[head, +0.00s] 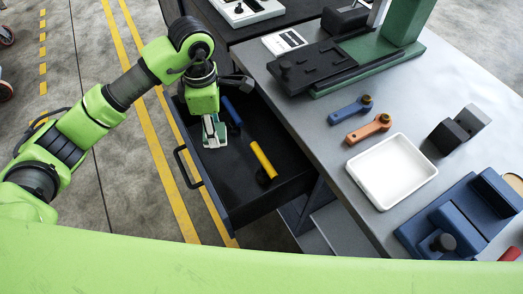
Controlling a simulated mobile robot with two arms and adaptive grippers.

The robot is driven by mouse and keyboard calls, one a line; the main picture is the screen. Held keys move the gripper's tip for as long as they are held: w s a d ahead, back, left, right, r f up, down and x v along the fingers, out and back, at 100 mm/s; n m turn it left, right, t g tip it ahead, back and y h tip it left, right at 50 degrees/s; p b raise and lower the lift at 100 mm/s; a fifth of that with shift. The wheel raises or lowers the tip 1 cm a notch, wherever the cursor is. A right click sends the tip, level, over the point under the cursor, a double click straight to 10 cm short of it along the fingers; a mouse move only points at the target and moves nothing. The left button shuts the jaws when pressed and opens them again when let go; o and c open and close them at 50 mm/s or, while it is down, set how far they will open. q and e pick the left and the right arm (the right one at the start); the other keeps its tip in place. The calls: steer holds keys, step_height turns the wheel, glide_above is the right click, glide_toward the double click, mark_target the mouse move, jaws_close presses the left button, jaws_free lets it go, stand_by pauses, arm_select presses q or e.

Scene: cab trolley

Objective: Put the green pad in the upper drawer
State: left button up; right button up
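The open drawer (226,213) is pulled out to the left of the bench, with its dark handle on the outer side. It is the only drawer I see open. My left gripper (214,141) points down into the drawer near its outer wall. A small white and dark green shape shows at its fingertips. I cannot tell whether this is the green pad or only the fingers, nor whether the gripper is open or shut. I see no clearly separate green pad elsewhere. My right gripper is not in view.
The drawer holds a blue bar (232,111) and a yellow bar (263,160). The bench (306,124) carries a white tray (391,171), a blue tool (350,109), an orange tool (368,129), a blue vise (462,219) and a green-based machine (405,22).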

arm_select(q)
step_height(320, 180, down, 8)
steer(key=w+n+b, duration=0.2)
steer(key=n, duration=0.7)
glide_above(226, 164)
step_height(226, 164, down, 5)
steer(key=shift+s, duration=0.15)
steer(key=shift+f+p, duration=0.35)
steer(key=shift+f, duration=2.05)
steer(key=shift+f, duration=0.1)
steer(key=o, duration=0.7)
steer(key=shift+f, duration=0.1)
steer(key=o, duration=0.4)
steer(key=shift+o, duration=0.2)
